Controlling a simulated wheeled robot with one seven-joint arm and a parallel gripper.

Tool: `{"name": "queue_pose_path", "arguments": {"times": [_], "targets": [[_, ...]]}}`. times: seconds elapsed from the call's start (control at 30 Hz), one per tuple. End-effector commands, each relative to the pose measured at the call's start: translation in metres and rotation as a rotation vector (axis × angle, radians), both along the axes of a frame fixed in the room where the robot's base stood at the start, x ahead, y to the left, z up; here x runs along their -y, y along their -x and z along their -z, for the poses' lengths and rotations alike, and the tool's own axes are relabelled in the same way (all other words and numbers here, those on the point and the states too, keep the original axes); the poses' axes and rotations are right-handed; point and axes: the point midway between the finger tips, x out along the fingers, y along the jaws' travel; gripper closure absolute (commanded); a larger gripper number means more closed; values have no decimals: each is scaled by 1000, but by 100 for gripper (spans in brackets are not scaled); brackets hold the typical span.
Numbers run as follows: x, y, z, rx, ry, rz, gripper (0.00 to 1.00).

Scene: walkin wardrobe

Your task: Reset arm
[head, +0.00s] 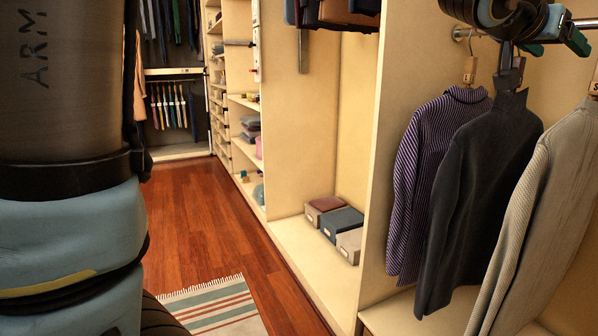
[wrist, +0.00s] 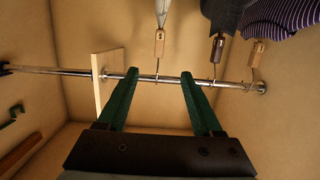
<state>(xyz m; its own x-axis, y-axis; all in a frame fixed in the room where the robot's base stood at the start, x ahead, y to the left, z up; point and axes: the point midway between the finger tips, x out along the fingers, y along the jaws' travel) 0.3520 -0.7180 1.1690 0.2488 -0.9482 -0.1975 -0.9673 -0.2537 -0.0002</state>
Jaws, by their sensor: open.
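My gripper (wrist: 158,76) is open in the wrist view, with its two green fingers apart and nothing held between them. A metal clothes rod (wrist: 140,78) crosses the view at the fingertips; whether they touch it cannot be told. In the head view, my gripper's teal fingers (head: 556,42) are at the upper right, close to the rod (head: 585,24) and above the hanging clothes. A dark grey sweater (head: 470,180) hangs just below my gripper, between a purple striped shirt (head: 420,185) and a beige knit sweater (head: 540,220).
Wooden hanger tags (wrist: 217,48) hang from the rod near the fingers. A pale divider panel (wrist: 108,85) stands left of the fingers in the wrist view. Storage boxes (head: 342,222) sit on a low shelf. The wooden floor (head: 200,215) is open beside a striped rug (head: 215,305).

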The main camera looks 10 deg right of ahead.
Motion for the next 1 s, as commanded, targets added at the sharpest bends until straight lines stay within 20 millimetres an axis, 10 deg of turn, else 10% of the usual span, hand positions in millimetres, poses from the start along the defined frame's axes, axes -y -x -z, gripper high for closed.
{"name": "queue_pose_path", "arguments": {"times": [0.63, 0.77, 1.0], "targets": [[-72, -102, 79, -68, -184, -231, 33], [-113, -139, 113, -111, -262, -331, 33], [-243, -203, 203, -269, -472, -584, 33]]}}
